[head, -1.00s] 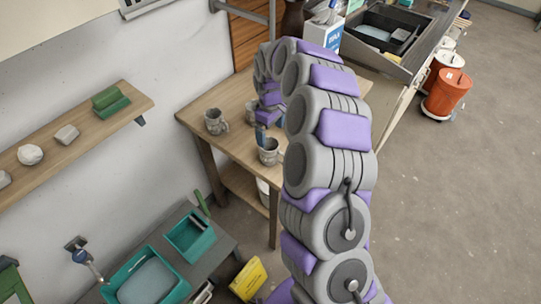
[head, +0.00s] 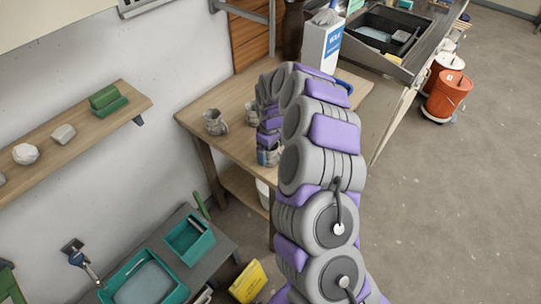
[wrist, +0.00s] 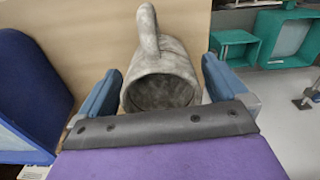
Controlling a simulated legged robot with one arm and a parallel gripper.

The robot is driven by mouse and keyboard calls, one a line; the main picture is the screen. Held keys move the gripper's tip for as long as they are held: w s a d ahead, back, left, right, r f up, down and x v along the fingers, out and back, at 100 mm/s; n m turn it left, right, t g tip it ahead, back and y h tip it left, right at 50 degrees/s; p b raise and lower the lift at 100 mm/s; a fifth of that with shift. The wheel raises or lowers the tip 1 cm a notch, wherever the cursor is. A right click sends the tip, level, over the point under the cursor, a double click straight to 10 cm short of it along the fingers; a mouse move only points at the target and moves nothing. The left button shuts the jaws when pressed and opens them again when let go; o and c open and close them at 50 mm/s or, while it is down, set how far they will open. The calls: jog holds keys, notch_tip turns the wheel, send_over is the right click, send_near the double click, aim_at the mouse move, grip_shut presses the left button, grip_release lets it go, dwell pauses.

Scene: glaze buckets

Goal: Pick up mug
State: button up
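A mottled grey mug (wrist: 163,75) fills the middle of the wrist view, its mouth facing the camera and its handle at the top. My gripper (wrist: 160,68) is open, with one blue finger on each side of the mug. Narrow gaps seem to show beside the mug; I cannot tell whether either finger touches it. In the head view my gripper (head: 267,156) is at the front edge of the wooden table and mostly hides this mug. Two similar mugs stand farther back, one at the left (head: 214,122) and one partly hidden by my arm (head: 251,112).
The wooden table (head: 235,95) also holds a white carton (head: 320,48) and a dark bottle (head: 292,30) at the back. A wall shelf (head: 75,140) is at the left. Teal trays (head: 190,238) stand on a lower bench.

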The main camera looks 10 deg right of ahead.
jog(key=c, duration=1.2)
jog(key=shift+o, duration=0.2)
